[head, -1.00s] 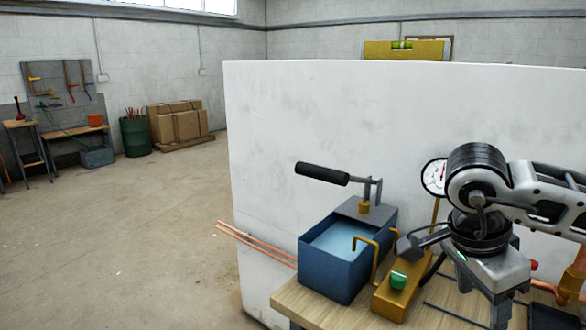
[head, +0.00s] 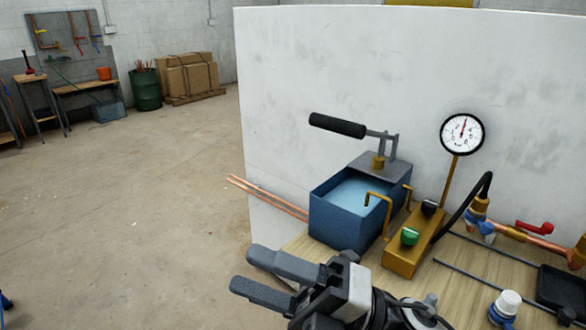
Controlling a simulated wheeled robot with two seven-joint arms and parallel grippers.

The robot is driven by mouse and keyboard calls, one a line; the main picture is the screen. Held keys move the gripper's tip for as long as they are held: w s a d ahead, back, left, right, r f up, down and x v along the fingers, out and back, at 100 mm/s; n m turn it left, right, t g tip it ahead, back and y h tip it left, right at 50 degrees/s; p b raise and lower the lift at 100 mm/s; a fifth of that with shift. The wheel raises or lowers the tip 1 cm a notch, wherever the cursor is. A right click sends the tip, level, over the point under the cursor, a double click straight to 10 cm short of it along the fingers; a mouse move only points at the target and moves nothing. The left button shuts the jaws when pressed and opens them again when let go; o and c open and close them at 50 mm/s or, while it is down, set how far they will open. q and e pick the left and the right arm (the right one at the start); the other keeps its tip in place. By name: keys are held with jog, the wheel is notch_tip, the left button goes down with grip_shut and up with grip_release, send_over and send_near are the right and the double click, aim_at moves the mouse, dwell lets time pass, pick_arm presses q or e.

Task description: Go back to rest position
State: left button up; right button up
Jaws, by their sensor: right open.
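My right gripper (head: 246,268) is in the lower middle of the head view, its two grey fingers spread apart and pointing left, with nothing between them. It is in front of the near left part of the wooden bench top (head: 455,275) and hides part of its edge. The blue test pump (head: 345,222), an open tank of water with a black-handled lever, stands on the bench beyond the gripper, apart from it. My left gripper is not in view.
A brass block with a green knob (head: 410,237) carries a round gauge (head: 461,134). A copper pipe with a red-handled valve (head: 533,228), a white-capped bottle (head: 504,307) and a black tray (head: 562,290) are at right. A white wall panel (head: 300,90) stands behind. Floor at left is clear.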

jog(key=w+d+f+m+t+h, duration=0.3)
jog(key=d+f+m+t+h, duration=0.3)
jog(key=m, duration=0.6)
jog(key=w+d+f+m+t+h, duration=0.4)
jog(key=f+m+t+h, duration=0.35)
jog(key=m, duration=0.45)
jog(key=s+d+f+m+g+h, duration=0.2)
jog(key=s+d+f+m+h, duration=0.1)
jog(key=f, duration=0.6)
jog(key=s+d+f+m+g+h, duration=0.3)
jog(key=s+d+f+m, duration=0.2)
jog(key=f, duration=0.5)
jog(key=s+m, duration=0.2)
jog(key=s, duration=0.1)
jog(key=shift+s+f, duration=0.15)
jog(key=shift+s, duration=0.15)
jog(key=shift+g, duration=0.25)
